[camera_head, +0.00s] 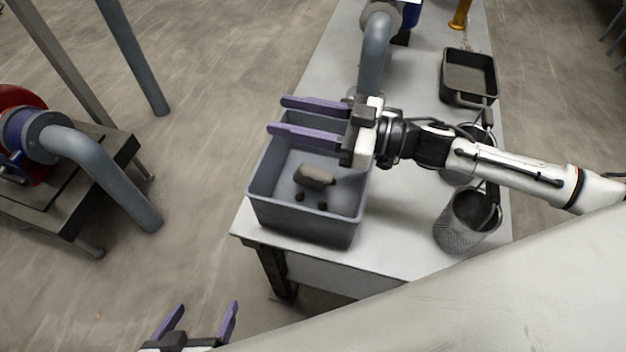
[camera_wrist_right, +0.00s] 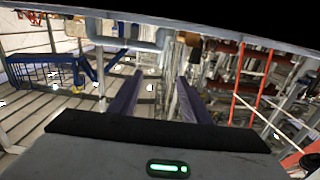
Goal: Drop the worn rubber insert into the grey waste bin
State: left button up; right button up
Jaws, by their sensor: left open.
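The grey waste bin (camera_head: 305,222) stands on the near left end of the table, open at the top. Inside it lies a brownish-grey rounded piece (camera_head: 314,177), which looks like the worn rubber insert, beside two small dark lumps (camera_head: 311,202). My right gripper (camera_head: 277,115) is over the far part of the bin, its purple fingers apart with nothing between them. In the right wrist view these fingers (camera_wrist_right: 160,76) are also apart and empty. My left gripper (camera_head: 208,304) is at the bottom edge, open and empty, away from the table.
A grey mesh basket (camera_head: 459,235) stands right of the bin, with another container (camera_head: 462,170) behind it, partly hidden by my arm. A dark tray (camera_head: 469,76) is farther back. A grey pipe (camera_head: 375,55) rises behind the bin. Another pipe assembly (camera_head: 95,165) stands at left.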

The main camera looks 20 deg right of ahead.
notch_tip(320, 180, up, 10)
jog(key=p, duration=0.3)
dwell(0.3)
dwell(0.4)
